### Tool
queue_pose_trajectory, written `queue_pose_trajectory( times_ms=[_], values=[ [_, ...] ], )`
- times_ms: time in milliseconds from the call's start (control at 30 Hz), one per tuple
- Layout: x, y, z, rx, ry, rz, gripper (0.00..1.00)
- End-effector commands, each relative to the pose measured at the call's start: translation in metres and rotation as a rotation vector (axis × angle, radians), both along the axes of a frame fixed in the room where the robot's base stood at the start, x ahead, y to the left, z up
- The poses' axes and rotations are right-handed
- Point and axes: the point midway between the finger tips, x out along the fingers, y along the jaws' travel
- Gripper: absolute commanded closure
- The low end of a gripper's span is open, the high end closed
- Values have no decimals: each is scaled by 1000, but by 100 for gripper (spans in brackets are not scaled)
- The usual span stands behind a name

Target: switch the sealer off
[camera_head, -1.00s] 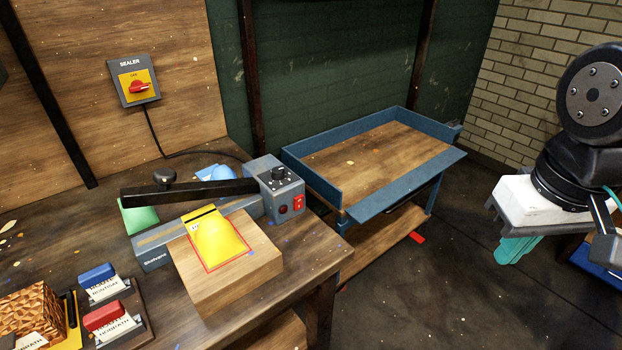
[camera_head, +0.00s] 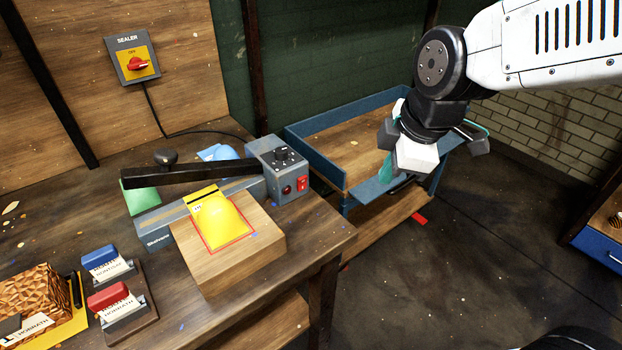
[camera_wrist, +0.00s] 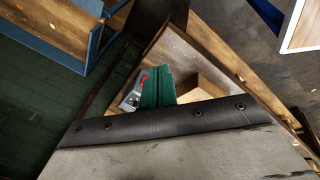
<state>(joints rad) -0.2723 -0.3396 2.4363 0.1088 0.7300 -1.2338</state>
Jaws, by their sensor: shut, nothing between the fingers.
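The wall box marked SEALER (camera_head: 133,58) hangs on the wooden board at upper left. Its red rotary knob (camera_head: 138,64) sits on a yellow plate with OFF printed above, and its handle lies roughly sideways. A cable runs from it towards the grey bench sealer (camera_head: 276,168), which has a black dial, a red rocker switch (camera_head: 302,184) and a long black lever arm. My gripper (camera_head: 386,166), with teal fingers, is shut and empty, to the right of the sealer and well apart from both switches. The wrist view shows teal fingers (camera_wrist: 157,90) in front of part of the sealer (camera_wrist: 131,97).
A yellow pouch (camera_head: 222,220) lies on a wooden block (camera_head: 230,265) before the sealer. Red and blue stamps or holders (camera_head: 108,295) stand at the lower left. A blue-edged table (camera_head: 320,160) stands behind my gripper. The floor at right is mostly clear.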

Motion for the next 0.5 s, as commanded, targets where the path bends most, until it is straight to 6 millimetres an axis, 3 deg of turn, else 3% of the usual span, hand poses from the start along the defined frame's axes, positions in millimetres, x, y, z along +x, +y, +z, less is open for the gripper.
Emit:
queue_pose_trajectory(
  times_ms=[33,200,333,500],
  values=[
    [13,18,-9,-25,-30,140,100],
    [42,59,-28,-100,-144,503,100],
    [52,75,-35,-136,-194,642,100],
    [55,80,-37,-149,-212,688,100]
  ],
)
